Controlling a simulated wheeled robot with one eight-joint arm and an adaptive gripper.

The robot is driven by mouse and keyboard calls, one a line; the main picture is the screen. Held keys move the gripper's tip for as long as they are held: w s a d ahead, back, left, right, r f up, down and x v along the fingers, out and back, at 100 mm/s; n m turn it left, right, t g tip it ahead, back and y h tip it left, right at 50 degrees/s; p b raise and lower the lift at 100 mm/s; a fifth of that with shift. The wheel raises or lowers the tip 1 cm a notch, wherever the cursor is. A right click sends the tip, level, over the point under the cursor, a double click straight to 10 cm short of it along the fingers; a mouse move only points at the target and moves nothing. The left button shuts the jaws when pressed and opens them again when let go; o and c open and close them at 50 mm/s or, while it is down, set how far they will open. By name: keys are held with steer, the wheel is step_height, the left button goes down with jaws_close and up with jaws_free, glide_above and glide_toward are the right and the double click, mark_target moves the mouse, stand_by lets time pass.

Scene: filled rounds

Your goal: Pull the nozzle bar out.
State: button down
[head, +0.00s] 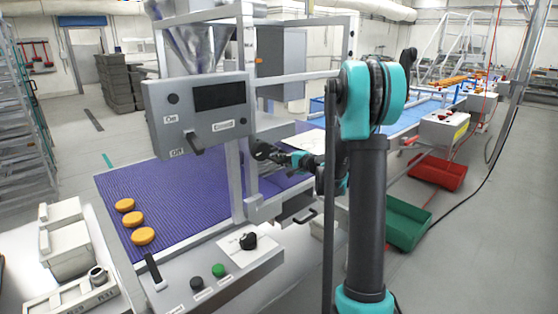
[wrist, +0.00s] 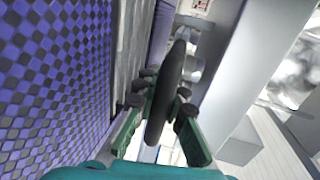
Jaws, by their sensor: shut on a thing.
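My gripper (wrist: 164,93) reaches into the depositing machine's frame, over the purple belt, from the right. Its green fingers are closed on either side of a dark round knob (wrist: 169,78), seen nearly edge-on. In the head view my gripper (head: 282,157) is small, with the dark knob (head: 261,150) at its tip by the grey upright. I take this knob as the handle of the nozzle bar. The bar itself is mostly hidden behind the knob and the frame, so I cannot tell how far in it sits.
The purple belt (head: 180,195) carries several orange rounds (head: 143,236) at left. The machine's grey uprights (head: 236,165) and control box (head: 200,112) stand close to my gripper. A button panel (head: 210,275) is in front. Green (head: 405,222) and red (head: 437,172) crates lie at right.

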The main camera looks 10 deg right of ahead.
steer(key=f+v, duration=0.3)
steer(key=v, duration=1.3)
steer(key=shift+s+d+f, duration=0.2)
steer(key=shift+s+d, duration=0.2)
steer(key=shift+s, duration=0.2)
steer(key=c, duration=1.7)
jaws_free()
steer(key=shift+d, duration=0.1)
steer(key=shift+s, duration=0.1)
steer(key=v, duration=1.2)
